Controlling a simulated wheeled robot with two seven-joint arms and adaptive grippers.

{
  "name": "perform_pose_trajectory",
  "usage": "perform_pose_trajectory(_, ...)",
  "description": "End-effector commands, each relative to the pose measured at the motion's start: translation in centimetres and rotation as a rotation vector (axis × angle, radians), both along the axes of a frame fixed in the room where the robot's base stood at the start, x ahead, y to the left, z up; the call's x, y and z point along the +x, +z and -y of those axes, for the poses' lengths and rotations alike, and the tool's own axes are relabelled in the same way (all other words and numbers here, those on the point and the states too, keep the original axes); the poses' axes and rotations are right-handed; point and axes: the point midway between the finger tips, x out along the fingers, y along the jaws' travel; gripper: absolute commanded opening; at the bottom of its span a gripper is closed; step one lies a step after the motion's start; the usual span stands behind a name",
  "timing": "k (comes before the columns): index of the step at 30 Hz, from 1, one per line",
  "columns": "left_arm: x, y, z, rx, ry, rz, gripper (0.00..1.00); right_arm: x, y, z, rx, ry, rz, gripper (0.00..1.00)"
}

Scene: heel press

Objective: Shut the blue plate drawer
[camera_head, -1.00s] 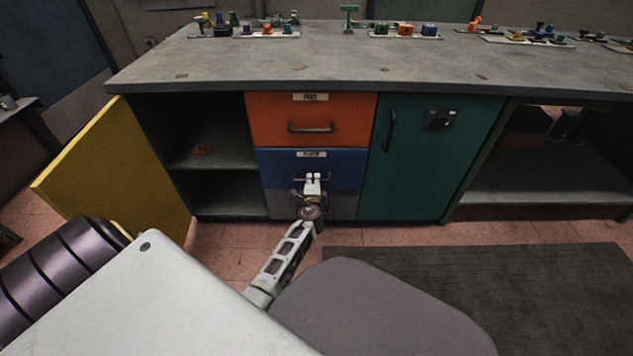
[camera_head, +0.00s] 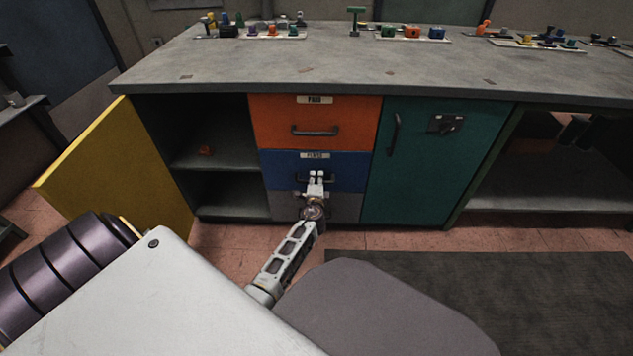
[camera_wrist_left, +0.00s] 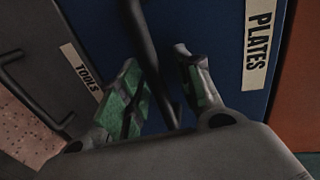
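The blue plate drawer (camera_head: 275,171) is in the middle of the drawer stack, below the orange drawer. Its front looks flush or nearly flush with the orange one; a small gap cannot be ruled out. Its PLATES label (camera_wrist_left: 257,45) and dark bar handle (camera_wrist_left: 146,45) show in the left wrist view. My left gripper (camera_head: 316,175) is in front of the blue drawer at its handle. In the left wrist view the gripper's fingers (camera_wrist_left: 160,90) are apart, with the handle bar passing between them. Whether they touch it is unclear. My right gripper is not in view.
The orange drawer (camera_head: 277,121) is above and the grey TOOLS drawer (camera_head: 282,206) below. A teal door (camera_head: 415,175) is shut on the right. A yellow door (camera_head: 120,165) stands open at the left. Several small parts lie on the worktop (camera_head: 240,65).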

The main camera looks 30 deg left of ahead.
Motion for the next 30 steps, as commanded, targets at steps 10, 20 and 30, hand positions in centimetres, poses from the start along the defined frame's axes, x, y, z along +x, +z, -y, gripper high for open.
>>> perform_pose_trajectory(10,-1.0,0.2,0.7,-0.001,0.000,0.000,0.35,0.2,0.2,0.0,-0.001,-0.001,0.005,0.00)
perform_pose_trajectory(20,-3.6,0.7,2.3,-0.002,-0.001,-0.001,0.35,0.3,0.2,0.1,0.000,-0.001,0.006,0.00)
perform_pose_trajectory(30,-6.4,1.5,4.0,-0.001,-0.001,-0.001,0.35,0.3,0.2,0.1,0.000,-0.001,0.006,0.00)
